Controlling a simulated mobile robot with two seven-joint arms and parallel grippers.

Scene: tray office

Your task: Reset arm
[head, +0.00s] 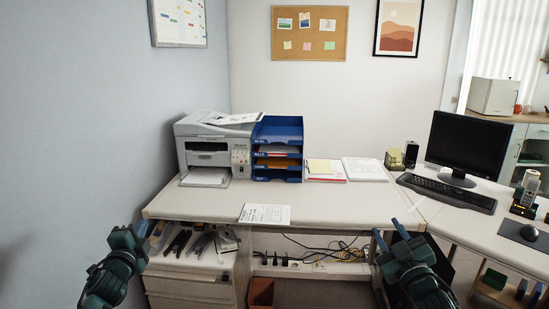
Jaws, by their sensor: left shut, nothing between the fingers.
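My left gripper (142,229) is at the lower left, in front of the desk's left front corner. It is shut with nothing between its fingers. My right gripper (390,235) is at the lower right, by the desk's front edge. Its two blue-tipped fingers stand apart, and I see nothing between them. Both grippers point up and away from me, and neither is seen holding anything.
The white desk (320,205) carries a printer (205,145), a blue tray stack (278,135), papers (364,170), a monitor (466,145) and a keyboard (446,192). A printed sheet (265,214) overhangs the front edge. An open drawer (190,260) sits below left.

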